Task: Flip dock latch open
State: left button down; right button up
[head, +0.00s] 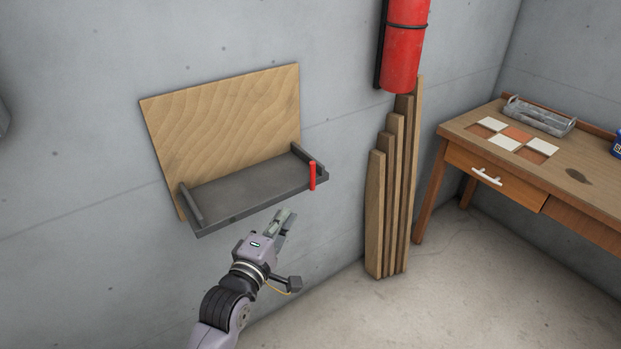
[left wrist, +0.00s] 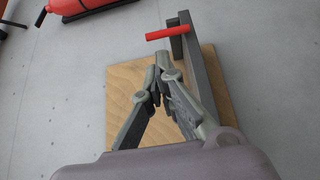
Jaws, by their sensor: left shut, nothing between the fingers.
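The dock (head: 245,191) is a dark grey shelf with raised sides, fixed to a wooden board (head: 225,115) on the wall. The latch (head: 312,176) is a small red bar at its right front corner, standing upright in the head view. The latch also shows in the left wrist view (left wrist: 167,33), beyond my fingertips and apart from them. My left gripper (head: 285,216) is below and in front of the shelf's right part, shut and empty. Its fingers also show in the left wrist view (left wrist: 159,68). My right gripper is not in view.
A red fire extinguisher (head: 403,45) hangs on the wall right of the board. Wooden planks (head: 392,190) lean below it. A wooden desk (head: 560,185) with a drawer, a grey metal tray (head: 540,116) and tiles stands at the right. The floor before the shelf is clear.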

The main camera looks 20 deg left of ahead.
aim_at(311, 174)
pick_arm(q)
jog(key=w, duration=0.9)
jog(key=w+d, duration=0.1)
jog(key=w, duration=0.4)
jog(key=shift+f+p, duration=0.1)
jog(key=shift+p, duration=0.2)
